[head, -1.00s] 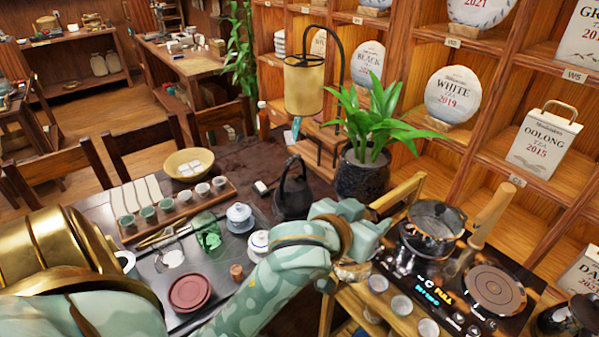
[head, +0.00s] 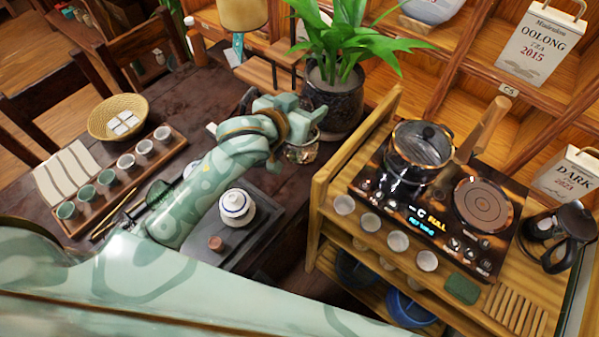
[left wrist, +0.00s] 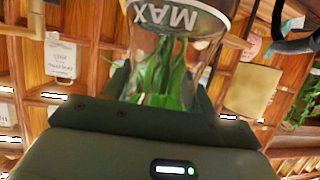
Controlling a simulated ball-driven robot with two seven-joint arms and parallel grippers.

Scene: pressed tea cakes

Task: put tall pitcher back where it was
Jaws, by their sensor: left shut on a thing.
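My left gripper (head: 290,112) is shut on a clear glass vessel, which I take to be the tall pitcher (head: 302,152). In the head view only its lower part shows, just below the jaws and in front of the plant pot. I cannot tell whether it touches the table. My right gripper is not in view.
A dark table (head: 285,190) holds a cup tray (head: 180,143), a white lidded jar (head: 236,207) and a yellow basket (head: 118,117). The potted plant (head: 333,100) stands close behind the gripper. A wooden cart (head: 322,190) with a hob and glass pot (head: 420,150) stands right.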

